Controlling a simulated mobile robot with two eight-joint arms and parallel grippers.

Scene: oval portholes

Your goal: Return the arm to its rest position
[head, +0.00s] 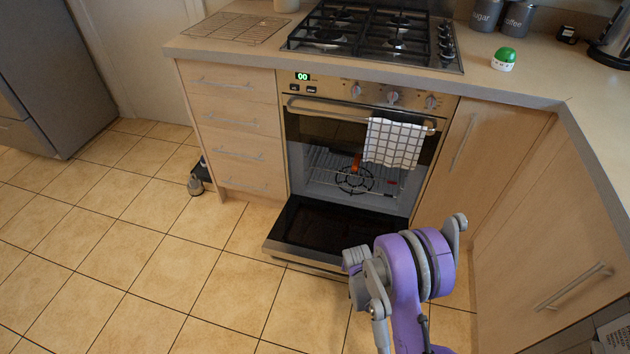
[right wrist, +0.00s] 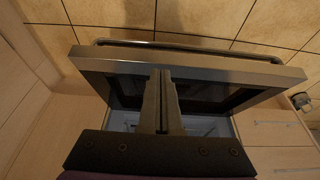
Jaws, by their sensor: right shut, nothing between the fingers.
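My right arm (head: 405,275), purple and grey, rises at the lower middle of the head view, in front of the oven. Its gripper cannot be made out there. In the right wrist view my right gripper (right wrist: 162,75) is shut and empty, its fingers side by side in front of the open oven door (right wrist: 95,65). I cannot tell how far the fingers are from the door. In the head view the oven door (head: 330,225) hangs folded down, its dark inner face up. My left gripper is not in view.
The oven holds a wire rack and a round black grate (head: 355,179). A checked towel (head: 393,143) hangs on the rail above. Wooden cupboards (head: 540,215) stand close on the right, drawers (head: 240,150) on the left.

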